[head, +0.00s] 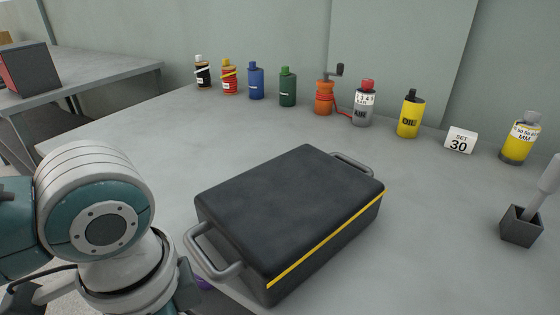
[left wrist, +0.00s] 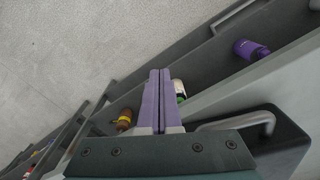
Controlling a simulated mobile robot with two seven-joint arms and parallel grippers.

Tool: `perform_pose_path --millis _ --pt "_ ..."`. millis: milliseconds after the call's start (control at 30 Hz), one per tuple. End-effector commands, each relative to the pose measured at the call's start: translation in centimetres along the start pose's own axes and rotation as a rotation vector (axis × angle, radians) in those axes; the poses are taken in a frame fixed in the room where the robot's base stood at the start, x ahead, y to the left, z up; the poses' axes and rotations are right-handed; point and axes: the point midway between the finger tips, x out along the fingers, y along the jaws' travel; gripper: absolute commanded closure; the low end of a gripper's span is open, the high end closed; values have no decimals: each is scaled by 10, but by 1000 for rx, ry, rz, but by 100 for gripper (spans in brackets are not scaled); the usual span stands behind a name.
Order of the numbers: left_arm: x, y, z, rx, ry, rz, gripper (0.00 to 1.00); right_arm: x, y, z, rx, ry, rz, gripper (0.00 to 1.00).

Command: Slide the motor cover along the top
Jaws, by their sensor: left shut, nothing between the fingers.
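The motor cover (head: 290,205), a dark box with a yellow stripe along one top edge, lies flat on the grey table. It has a grey handle at each end; the near-left handle (head: 222,270) is beside my left arm. The cover's dark corner (left wrist: 285,155) and handle (left wrist: 240,121) show at lower right, apart from the fingertips. My right gripper is out of view.
Several bottles, including a blue one (head: 256,82) and a yellow oil bottle (head: 410,115), line the table's back beside a "SET 30" card (head: 459,140). A dark holder (head: 521,226) with a tool stands at right. A purple bottle (left wrist: 250,49) shows in the wrist view.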

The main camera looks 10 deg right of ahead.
Motion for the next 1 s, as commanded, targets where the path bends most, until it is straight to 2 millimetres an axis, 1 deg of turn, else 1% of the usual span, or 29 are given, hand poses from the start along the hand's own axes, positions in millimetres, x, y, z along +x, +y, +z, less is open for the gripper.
perform_pose_path --millis 167,600,700,1000 --pt "1 -1 -2 0 1 0 100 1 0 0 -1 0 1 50" --pt "2 -17 -30 0 2 -1 100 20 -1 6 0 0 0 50" --pt "1 -19 -34 0 1 0 100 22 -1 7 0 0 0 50" --pt "0 -20 -35 0 0 0 100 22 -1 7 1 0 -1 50"
